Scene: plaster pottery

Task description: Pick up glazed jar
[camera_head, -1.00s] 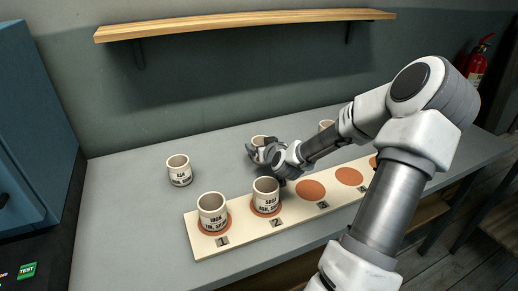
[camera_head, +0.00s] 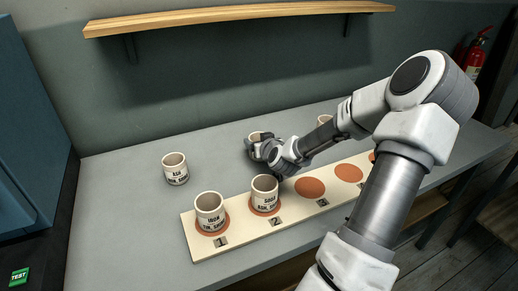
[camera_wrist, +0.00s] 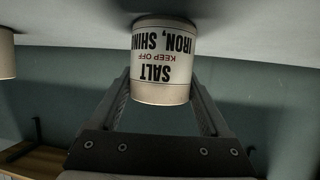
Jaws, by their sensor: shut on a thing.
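A pale jar (camera_wrist: 162,62) shows upside down in the wrist view, with dark lettering reading "SALT" and red "KEEP OFF" lettering. The two fingers of my gripper (camera_wrist: 161,98) stand on either side of it, shut on it. In the head view my gripper (camera_head: 259,149) is behind the numbered board, low over the table, and the rim of the held jar (camera_head: 255,135) shows just beyond it. The gripper hides most of this jar, so I cannot tell whether its base touches the table.
Two labelled jars stand on spots 1 (camera_head: 210,212) and 2 (camera_head: 264,194) of the pale board (camera_head: 205,250). A wooden shelf (camera_head: 240,21) hangs above.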

